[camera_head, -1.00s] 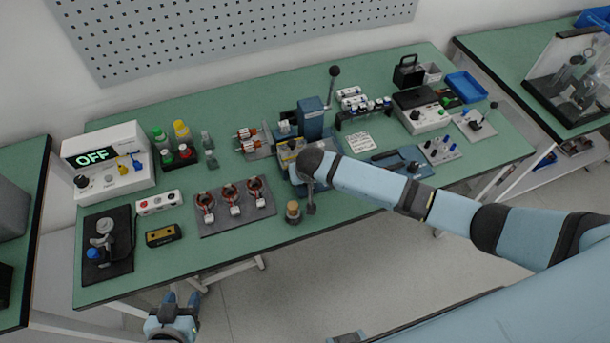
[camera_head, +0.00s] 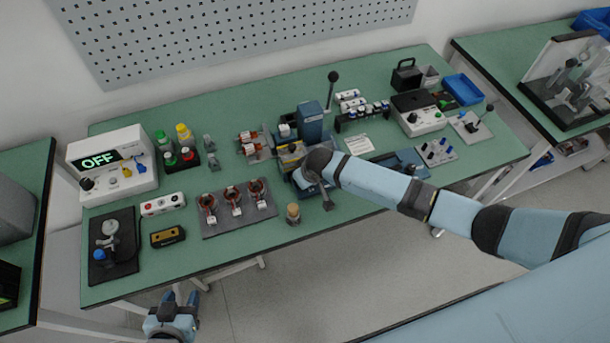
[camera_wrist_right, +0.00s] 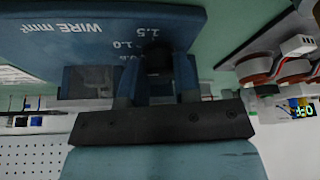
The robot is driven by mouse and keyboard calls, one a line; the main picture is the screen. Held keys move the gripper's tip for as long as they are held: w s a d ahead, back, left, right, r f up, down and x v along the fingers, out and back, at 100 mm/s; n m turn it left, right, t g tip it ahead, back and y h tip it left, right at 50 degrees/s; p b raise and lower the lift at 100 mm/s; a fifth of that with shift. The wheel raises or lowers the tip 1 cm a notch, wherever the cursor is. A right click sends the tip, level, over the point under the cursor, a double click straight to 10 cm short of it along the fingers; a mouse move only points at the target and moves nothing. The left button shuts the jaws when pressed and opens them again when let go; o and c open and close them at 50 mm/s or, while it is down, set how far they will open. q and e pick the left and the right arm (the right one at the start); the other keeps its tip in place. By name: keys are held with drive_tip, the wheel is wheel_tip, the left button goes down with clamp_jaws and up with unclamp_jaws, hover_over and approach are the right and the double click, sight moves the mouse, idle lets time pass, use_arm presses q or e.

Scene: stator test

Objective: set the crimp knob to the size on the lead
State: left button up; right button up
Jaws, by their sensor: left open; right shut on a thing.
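The blue crimp press (camera_head: 311,122) stands at the middle of the bench. My right gripper (camera_wrist_right: 158,75) is shut on the dark crimp knob (camera_wrist_right: 159,58), below the 1.5 mark in that view. The knob's pointer is hidden. In the head view my right wrist covers the knob. My left gripper (camera_head: 180,297) is open and empty, off the bench's front edge. No size on a lead is readable.
A plate with three copper-wound stators (camera_head: 234,205) lies left of the press. A printed card (camera_head: 359,145) lies to its right. A small round wooden-looking piece (camera_head: 293,212) stands near the front edge. The tester (camera_head: 112,163) reads OFF. The front right edge is mostly clear.

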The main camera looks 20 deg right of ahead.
drive_tip(key=shift+n+y, duration=0.4)
drive_tip(key=shift+n, duration=0.8)
drive_tip(key=shift+g, duration=0.3)
drive_tip(key=o, duration=0.9)
drive_tip(key=shift+w, duration=0.1)
